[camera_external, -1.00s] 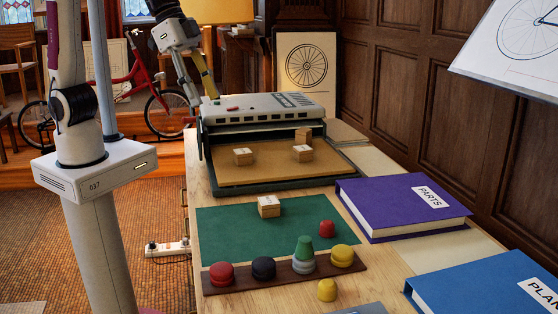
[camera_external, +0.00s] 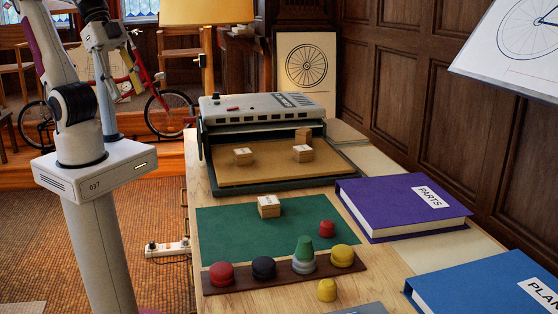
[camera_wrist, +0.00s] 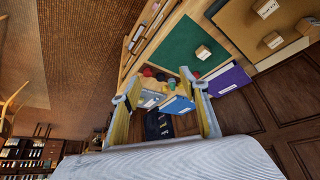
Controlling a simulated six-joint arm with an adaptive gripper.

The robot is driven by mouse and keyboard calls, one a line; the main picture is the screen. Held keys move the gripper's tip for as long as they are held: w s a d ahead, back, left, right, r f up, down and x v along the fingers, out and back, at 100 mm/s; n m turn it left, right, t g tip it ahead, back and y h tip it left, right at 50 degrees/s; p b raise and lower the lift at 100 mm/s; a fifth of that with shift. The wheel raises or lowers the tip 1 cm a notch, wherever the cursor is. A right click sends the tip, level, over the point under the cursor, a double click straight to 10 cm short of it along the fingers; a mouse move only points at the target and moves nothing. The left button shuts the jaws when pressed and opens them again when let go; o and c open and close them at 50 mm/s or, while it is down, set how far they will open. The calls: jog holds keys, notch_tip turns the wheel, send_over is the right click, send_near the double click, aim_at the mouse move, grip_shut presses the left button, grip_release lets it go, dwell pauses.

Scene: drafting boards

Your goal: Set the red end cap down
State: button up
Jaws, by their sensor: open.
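A small red end cap (camera_external: 327,228) sits upright on the green mat (camera_external: 230,222), near its right edge. A second, wider red cap (camera_external: 221,274) is at the left end of the dark wooden strip (camera_external: 213,288). In the wrist view my gripper (camera_wrist: 160,77) is open, its two fingers wide apart with nothing between them. It is well away from the table, and the caps look small beyond it.
The strip also bears a black cap (camera_external: 263,268), a green cone on grey discs (camera_external: 303,258) and a yellow cap (camera_external: 342,256). Another yellow piece (camera_external: 327,290) stands in front. Purple (camera_external: 400,208) and blue (camera_external: 480,285) binders lie right. Wooden blocks sit on the mat and machine tray.

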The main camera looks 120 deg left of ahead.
jog(key=shift+s+d+f, duration=0.1)
jog(key=shift+s+f, duration=0.15)
jog(key=shift+s, duration=0.4)
jog(key=shift+s+d+f, duration=0.1)
jog(key=shift+s+f, duration=0.2)
jog(key=shift+s, duration=0.35)
jog(key=shift+s+d+f, duration=0.1)
jog(key=shift+s+f, duration=0.15)
jog(key=shift+s, duration=0.4)
